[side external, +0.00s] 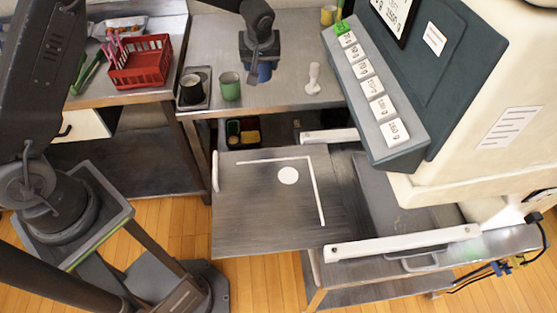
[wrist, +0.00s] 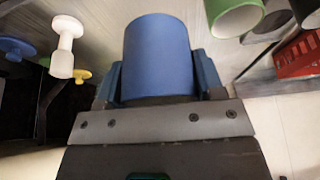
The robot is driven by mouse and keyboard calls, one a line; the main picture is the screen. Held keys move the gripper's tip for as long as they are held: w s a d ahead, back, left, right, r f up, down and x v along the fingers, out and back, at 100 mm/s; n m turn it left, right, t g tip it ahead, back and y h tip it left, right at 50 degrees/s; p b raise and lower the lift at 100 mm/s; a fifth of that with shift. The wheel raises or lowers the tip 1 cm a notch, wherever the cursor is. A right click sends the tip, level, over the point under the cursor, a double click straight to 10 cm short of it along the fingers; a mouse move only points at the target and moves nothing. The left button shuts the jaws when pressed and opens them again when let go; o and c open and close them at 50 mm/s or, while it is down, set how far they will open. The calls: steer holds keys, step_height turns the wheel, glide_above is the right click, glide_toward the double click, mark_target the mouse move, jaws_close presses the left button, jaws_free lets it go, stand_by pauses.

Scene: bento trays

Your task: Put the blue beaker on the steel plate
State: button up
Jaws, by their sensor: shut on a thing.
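The blue beaker (side external: 264,73) is between the jaws of my gripper (side external: 259,64) at the back of the steel bench in the side view. In the wrist view the blue beaker (wrist: 157,55) fills the space between the two fingers, and my gripper (wrist: 158,80) is shut on it. I cannot tell whether its base touches the bench. The steel plate (side external: 250,222) lies in front of and below the bench, with a white corner line and a white round spot on it. The plate is bare and well apart from my gripper.
A green beaker (side external: 230,86), a dark beaker (side external: 191,88) and a white pestle-like piece (side external: 313,79) stand on the bench. A red basket (side external: 140,63) is at left. A large machine with a row of labelled white keys (side external: 347,40) rises on the right, beside the plate.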

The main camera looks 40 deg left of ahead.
steer(key=s+d+f, duration=0.2)
steer(key=s+d, duration=0.2)
steer(key=s, duration=0.2)
steer(key=s+d+f, duration=0.3)
steer(key=s, duration=0.4)
glide_above(276, 190)
steer(key=w, duration=0.6)
steer(key=shift+n, duration=0.3)
steer(key=f, duration=0.6)
steer(key=shift+a+f, duration=0.3)
steer(key=shift+f, duration=2)
steer(key=shift+f, duration=0.1)
steer(key=o, duration=0.9)
